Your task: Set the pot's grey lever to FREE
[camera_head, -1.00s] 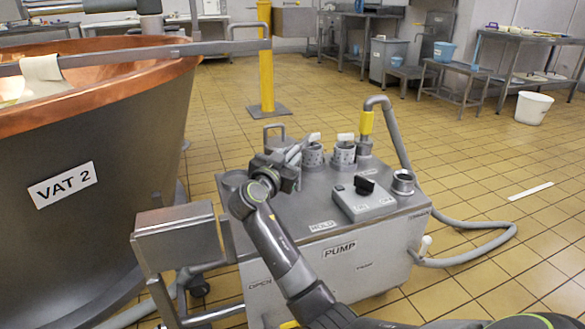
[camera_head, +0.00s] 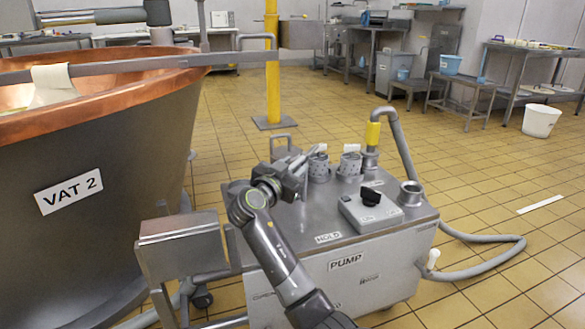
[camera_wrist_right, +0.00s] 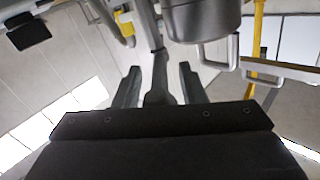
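The grey pump unit (camera_head: 350,262) stands on the floor, with a HOLD label (camera_head: 328,237) on its top. Two grey perforated cylinders with white tips rise from its back; I cannot tell which part is the pot in the head view. My right gripper (camera_head: 300,172) is over the left part of the top, beside the left cylinder (camera_head: 319,168). In the right wrist view a grey bar, seemingly the lever (camera_wrist_right: 157,75), runs between the two open fingers, with gaps on both sides. A round grey body (camera_wrist_right: 203,20) is beyond it.
A black switch (camera_head: 370,197) sits on a box on the pump's top. A hose with a yellow sleeve (camera_head: 373,134) rises behind. The copper-rimmed vat (camera_head: 110,150) stands to the left, a grey box on legs (camera_head: 180,245) between. The tiled floor to the right is mostly clear.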

